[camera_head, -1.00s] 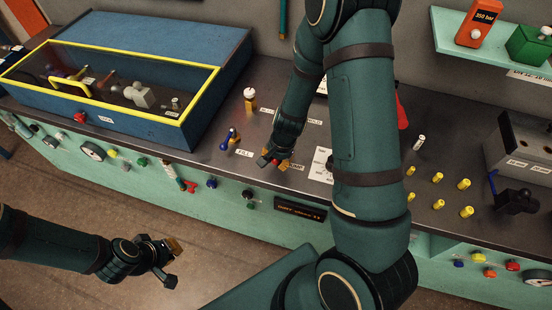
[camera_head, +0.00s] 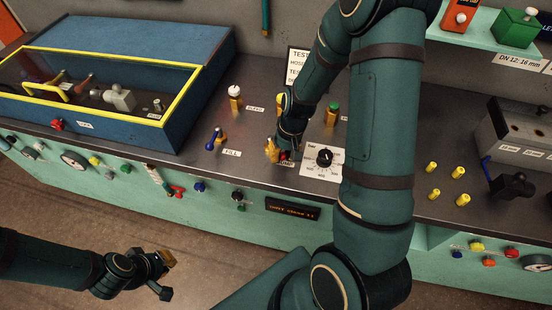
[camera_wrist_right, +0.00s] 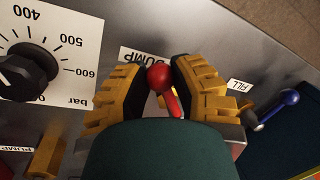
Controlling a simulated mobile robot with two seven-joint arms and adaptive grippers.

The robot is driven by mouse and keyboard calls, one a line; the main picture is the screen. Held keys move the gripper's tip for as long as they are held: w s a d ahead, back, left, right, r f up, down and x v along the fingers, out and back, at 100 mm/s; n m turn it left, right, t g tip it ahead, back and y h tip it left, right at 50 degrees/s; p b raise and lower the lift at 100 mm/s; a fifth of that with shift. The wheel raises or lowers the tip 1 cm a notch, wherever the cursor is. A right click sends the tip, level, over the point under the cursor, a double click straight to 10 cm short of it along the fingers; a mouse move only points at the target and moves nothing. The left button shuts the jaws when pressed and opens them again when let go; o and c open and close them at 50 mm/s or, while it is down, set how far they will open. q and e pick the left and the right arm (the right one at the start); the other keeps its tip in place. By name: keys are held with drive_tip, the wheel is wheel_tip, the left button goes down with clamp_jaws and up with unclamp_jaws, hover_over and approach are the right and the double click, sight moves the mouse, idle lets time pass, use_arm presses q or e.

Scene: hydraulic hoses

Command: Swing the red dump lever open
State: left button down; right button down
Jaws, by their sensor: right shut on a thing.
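The red dump lever (camera_wrist_right: 160,78) has a round red knob and a short red stem. In the right wrist view it sits between the two yellow ribbed fingers of my right gripper (camera_wrist_right: 160,85), beside the DUMP label (camera_wrist_right: 143,56). The gripper is shut on the lever. In the head view my right gripper (camera_head: 275,151) is down at the bench top, and the lever is mostly hidden behind it. My left gripper (camera_head: 166,276) is low at the left, in front of the bench, its fingers apart and empty.
The blue-handled fill lever (camera_head: 214,138) stands left of the right gripper. A pressure dial (camera_head: 324,157) is close on its right. A white-topped brass valve (camera_head: 235,99) and a green-topped one (camera_head: 333,114) stand behind. A yellow-rimmed blue case (camera_head: 190,115) is at the left.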

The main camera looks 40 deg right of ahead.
drive_tip(key=d+n+b, duration=0.1)
drive_tip(key=d+n, duration=0.1)
drive_tip(key=shift+f+n, duration=0.1)
drive_tip(key=shift+n, duration=0.3)
drive_tip(key=shift+w+d+n+g, duration=0.15)
drive_tip(key=shift+d+n+g, duration=0.3)
drive_tip(key=shift+n, duration=0.45)
drive_tip(key=shift+w+d+n+b, duration=0.2)
drive_tip(key=shift+d+n, duration=0.15)
drive_tip(key=shift+n, duration=0.25)
drive_tip(key=shift+w+d+n+b, duration=0.15)
drive_tip(key=shift+d+n, duration=0.2)
drive_tip(key=shift+n, duration=0.25)
drive_tip(key=shift+w+d+n+g, duration=0.35)
drive_tip(key=shift+d+n, duration=0.25)
drive_tip(key=shift+n, duration=0.6)
drive_tip(key=c, duration=0.7)
unclamp_jaws()
drive_tip(key=shift+w, duration=0.1)
drive_tip(key=shift+c, duration=0.2)
